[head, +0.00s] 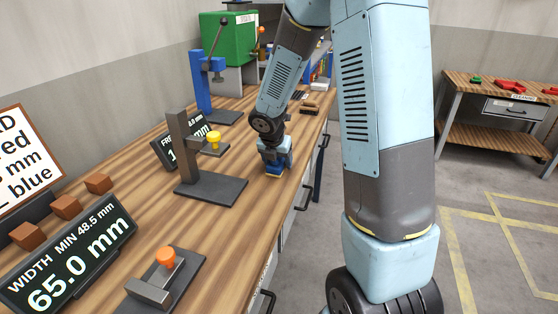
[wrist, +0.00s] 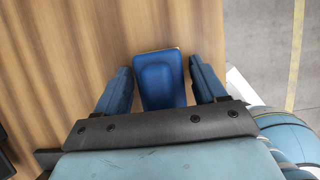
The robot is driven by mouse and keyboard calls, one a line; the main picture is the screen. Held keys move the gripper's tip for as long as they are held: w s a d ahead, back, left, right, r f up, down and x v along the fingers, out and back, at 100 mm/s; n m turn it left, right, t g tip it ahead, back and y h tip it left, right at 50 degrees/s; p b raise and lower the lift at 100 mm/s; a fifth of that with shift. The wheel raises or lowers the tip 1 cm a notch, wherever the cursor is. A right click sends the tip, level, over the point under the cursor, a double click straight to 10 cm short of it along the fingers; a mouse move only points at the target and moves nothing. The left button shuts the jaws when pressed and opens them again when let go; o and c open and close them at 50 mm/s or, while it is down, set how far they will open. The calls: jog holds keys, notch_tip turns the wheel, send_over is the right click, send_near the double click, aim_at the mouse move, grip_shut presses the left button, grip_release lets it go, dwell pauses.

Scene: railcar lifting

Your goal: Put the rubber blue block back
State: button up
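The blue block (wrist: 160,82) lies on the wooden bench top, between the two fingers of my gripper (wrist: 162,85). It has a raised or recessed middle and a thin pale edge at its far side. A narrow gap shows between the block and each finger, so my gripper looks open around it. In the head view my gripper (head: 275,158) points down at the bench near its right edge, and the blue block (head: 279,169) shows partly at its tips, with a yellow strip low down. My gripper hides part of the block there.
A grey stand with a yellow knob (head: 214,138) is left of my gripper. Nearer are an orange-knobbed gauge (head: 166,257), a "65.0 mm" display (head: 70,262) and several brown blocks (head: 66,207). A blue press (head: 203,85) and green box (head: 229,39) stand behind.

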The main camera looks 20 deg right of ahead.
aim_at(273, 167)
jog(key=shift+o, duration=0.9)
jog(key=shift+r, duration=0.1)
jog(key=v, duration=1.1)
jog(key=s+d+r+m+t+y, duration=0.1)
jog(key=s+r+m, duration=0.5)
jog(key=s+m, duration=0.6)
jog(key=s+d+r+m+t+y, duration=0.1)
jog(key=s+r+m, duration=0.6)
jog(key=s+m, duration=0.6)
jog(key=m, duration=0.3)
jog(key=shift+s+d+r+m+y, duration=0.2)
jog(key=shift+s+r+m+y, duration=0.1)
jog(key=shift+m, duration=0.1)
jog(key=shift+w, duration=0.1)
